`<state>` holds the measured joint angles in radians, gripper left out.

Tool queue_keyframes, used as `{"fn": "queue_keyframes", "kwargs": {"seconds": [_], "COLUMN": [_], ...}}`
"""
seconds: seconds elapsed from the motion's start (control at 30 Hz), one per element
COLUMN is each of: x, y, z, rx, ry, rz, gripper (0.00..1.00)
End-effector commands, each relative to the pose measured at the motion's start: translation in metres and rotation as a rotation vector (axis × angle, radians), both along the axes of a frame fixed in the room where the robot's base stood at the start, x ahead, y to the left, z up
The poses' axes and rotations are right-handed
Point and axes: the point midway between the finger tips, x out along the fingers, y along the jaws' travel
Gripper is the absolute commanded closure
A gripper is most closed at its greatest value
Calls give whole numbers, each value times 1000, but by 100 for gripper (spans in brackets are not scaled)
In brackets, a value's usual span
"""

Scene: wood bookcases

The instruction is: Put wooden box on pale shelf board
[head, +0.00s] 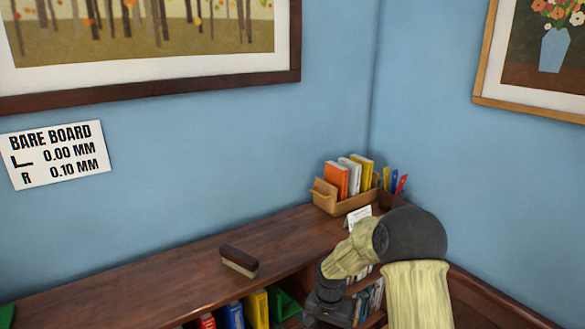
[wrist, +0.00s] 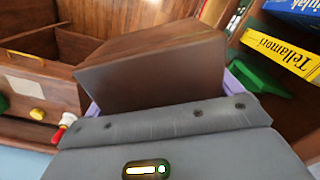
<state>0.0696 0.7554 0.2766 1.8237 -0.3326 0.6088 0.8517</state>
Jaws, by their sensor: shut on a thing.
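The brown wooden box (wrist: 150,72) fills the middle of the wrist view, tilted, with one broad flat face toward the camera. My gripper (wrist: 165,95) is shut on it, with a pale lavender finger showing at each side of it. In the head view my gripper (head: 325,303) is low, in front of the bookcase shelves, below the end of my arm. I cannot make out the box there. I cannot pick out a pale shelf board for certain in either view.
The dark bookcase top (head: 170,285) carries a brush (head: 240,261), a wooden book holder (head: 328,203), a small card (head: 359,214) and a pen cup (head: 390,200). Coloured books (head: 256,308) stand on the shelf below. In the wrist view, a yellow book (wrist: 280,50) and a green object (wrist: 256,80) lie right.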

Motion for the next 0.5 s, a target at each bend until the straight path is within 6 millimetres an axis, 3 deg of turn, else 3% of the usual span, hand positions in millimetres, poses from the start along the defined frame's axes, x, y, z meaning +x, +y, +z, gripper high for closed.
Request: {"fn": "queue_keyframes", "kwargs": {"seconds": [0.03, 0.1, 0.23, 0.33, 0.5], "x": [-6, -15, -34, -47, -55], "y": [-11, -24, -46, -56, -62], "z": [-24, -52, -99, -122, -137], "rx": [-1, 0, 0, 1, 0], "ry": [8, 9, 8, 3, -2], "rz": [52, 137, 290, 379, 442], "gripper": [49, 49, 49, 49, 49]}}
